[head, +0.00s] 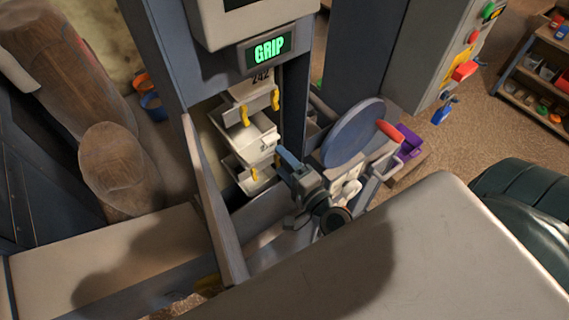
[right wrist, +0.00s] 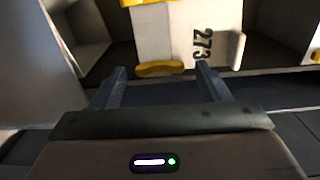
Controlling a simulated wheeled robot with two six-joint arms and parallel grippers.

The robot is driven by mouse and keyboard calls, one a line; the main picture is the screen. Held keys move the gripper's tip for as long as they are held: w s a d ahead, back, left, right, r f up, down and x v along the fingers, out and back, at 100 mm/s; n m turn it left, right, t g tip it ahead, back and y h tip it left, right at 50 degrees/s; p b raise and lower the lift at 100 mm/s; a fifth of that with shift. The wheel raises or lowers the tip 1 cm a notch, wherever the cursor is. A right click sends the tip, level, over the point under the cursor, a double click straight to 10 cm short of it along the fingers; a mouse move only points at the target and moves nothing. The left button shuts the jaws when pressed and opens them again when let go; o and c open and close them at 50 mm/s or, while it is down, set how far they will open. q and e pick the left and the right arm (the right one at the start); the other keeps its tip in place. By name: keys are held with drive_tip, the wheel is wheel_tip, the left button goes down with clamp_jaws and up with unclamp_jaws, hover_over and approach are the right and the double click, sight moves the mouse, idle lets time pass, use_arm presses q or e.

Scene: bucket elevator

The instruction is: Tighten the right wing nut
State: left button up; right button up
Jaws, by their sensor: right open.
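A white bucket marked 273 (right wrist: 205,22) fills the upper middle of the right wrist view, its number turned sideways. Its right yellow wing nut (right wrist: 160,68) lies between and just beyond my right gripper's fingertips (right wrist: 162,72); I cannot tell whether they touch it. The left wing nut (right wrist: 145,2) is cut off at the top edge. In the head view my right gripper (head: 282,158) reaches into the elevator opening beside the lower buckets, with its fingers apart and empty. A yellow wing nut (head: 254,174) shows left of it. My left gripper is out of view.
An upper bucket marked 242 (head: 262,80) carries two yellow wing nuts. A sign (head: 268,50) reads GRIP. A grey door panel (head: 215,205) bounds the opening on the left. A blue-grey wheel (head: 352,135) with a red handle (head: 390,131) stands right of my arm.

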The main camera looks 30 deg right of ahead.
drive_tip(key=s+d+b, duration=0.1)
drive_tip(key=s+b, duration=0.5)
drive_tip(key=s, duration=0.4)
drive_tip(key=shift+s+d+b, duration=0.25)
drive_tip(key=shift+s+b, duration=0.05)
drive_tip(key=shift+s, duration=0.05)
drive_tip(key=s+d+f+n+g+h, duration=0.15)
drive_tip(key=f+n+g, duration=0.25)
drive_tip(key=f, duration=1.5)
drive_tip(key=s+d+f+n+g, duration=0.15)
drive_tip(key=f+n+g, duration=0.25)
drive_tip(key=f, duration=1.5)
drive_tip(key=s+d+f+n+g+h, duration=0.1)
drive_tip(key=s+f+n+g, duration=0.3)
drive_tip(key=s+f, duration=0.6)
drive_tip(key=s+d+f+n+g+h, duration=0.1)
drive_tip(key=s+d+f+n+g, duration=0.3)
drive_tip(key=s+f, duration=0.7)
wheel_tip(320, 180, down, 4)
drive_tip(key=shift+s+r+n+g, duration=0.2)
drive_tip(key=shift+n+g, duration=0.1)
drive_tip(key=shift+n, duration=0.2)
